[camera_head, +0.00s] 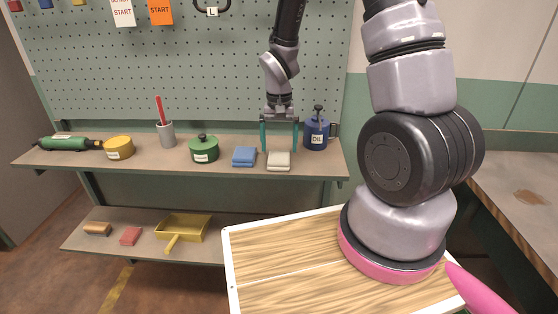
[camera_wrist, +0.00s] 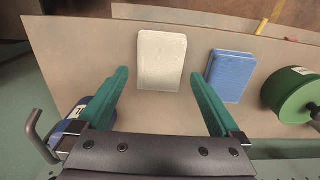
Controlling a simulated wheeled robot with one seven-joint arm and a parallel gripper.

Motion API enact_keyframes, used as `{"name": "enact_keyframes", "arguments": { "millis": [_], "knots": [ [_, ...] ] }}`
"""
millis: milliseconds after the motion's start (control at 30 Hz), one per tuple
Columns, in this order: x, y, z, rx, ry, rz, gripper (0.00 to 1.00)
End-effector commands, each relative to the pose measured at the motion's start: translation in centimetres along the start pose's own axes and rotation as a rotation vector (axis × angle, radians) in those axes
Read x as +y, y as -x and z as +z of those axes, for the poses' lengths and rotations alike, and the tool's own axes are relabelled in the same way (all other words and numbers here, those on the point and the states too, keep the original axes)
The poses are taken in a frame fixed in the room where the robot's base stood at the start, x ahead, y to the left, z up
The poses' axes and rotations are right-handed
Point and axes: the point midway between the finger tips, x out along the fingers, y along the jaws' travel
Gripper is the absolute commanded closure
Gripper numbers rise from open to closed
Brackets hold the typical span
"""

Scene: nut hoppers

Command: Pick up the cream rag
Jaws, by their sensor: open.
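The cream rag (camera_head: 279,161) lies folded on the upper shelf, right of the folded blue rag (camera_head: 244,156). In the wrist view the cream rag (camera_wrist: 162,60) is a flat pale rectangle, with the blue rag (camera_wrist: 230,75) beside it on the right. My gripper (camera_head: 279,149) is open and empty, pointing down above the cream rag. In the wrist view its teal fingers (camera_wrist: 163,75) are spread wide, one toward each side of the cream rag, and neither looks to be touching it.
The blue oil can (camera_head: 316,133) stands close on the right of the cream rag. A green lidded pot (camera_head: 204,150), a grey cup (camera_head: 166,134) with a red stick and a yellow tin (camera_head: 119,148) stand further left. The pegboard (camera_head: 190,75) rises behind the shelf.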

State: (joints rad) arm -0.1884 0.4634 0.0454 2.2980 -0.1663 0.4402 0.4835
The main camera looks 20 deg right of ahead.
Motion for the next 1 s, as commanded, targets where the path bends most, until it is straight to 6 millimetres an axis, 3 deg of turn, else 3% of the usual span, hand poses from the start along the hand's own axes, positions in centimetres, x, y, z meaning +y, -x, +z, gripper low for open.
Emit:
{"name": "enact_keyframes", "arguments": {
  "millis": [200, 500, 600, 700, 1000],
  "knots": [
    [0.0, -3.2, 0.2, -0.004, 0.002, 0.002, 0.00],
    [0.0, -3.6, 0.1, 0.000, 0.001, 0.000, 0.00],
    [0.0, -3.6, 0.1, 0.000, 0.001, 0.000, 0.38],
    [0.0, -3.6, 0.1, 0.000, 0.001, 0.000, 0.70],
    [-0.1, -3.0, 0.0, 0.001, 0.001, -0.001, 0.71]
  ]
}}
